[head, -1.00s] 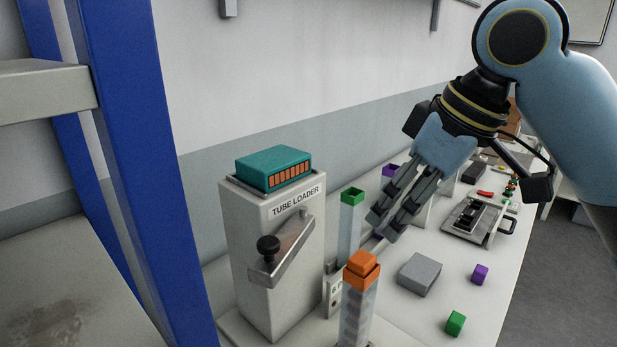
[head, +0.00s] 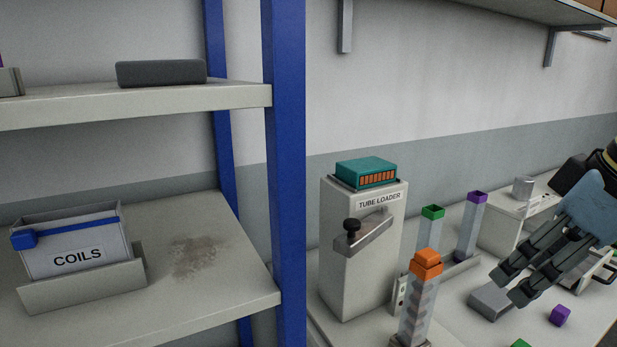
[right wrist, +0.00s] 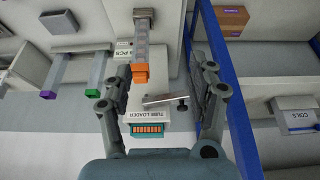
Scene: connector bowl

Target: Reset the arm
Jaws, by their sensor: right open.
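My right gripper (head: 508,288) is at the right of the head view, above the table, with its fingers pointing down and left. In the right wrist view its two fingers (right wrist: 162,88) stand wide apart with nothing between them touching. The arm behind it is mostly cut off by the picture's right edge. The tube loader (head: 350,270), a grey box with a lever and a teal block (head: 367,171) on top, stands left of the gripper. It also shows in the right wrist view (right wrist: 160,117). My left gripper is not in view.
Clear tubes with orange (head: 427,262), green (head: 432,212) and purple (head: 477,197) tops stand by the loader. A grey block (head: 489,302) and a purple cube (head: 559,315) lie on the table. A blue-posted shelf holding a COILS bin (head: 75,247) fills the left.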

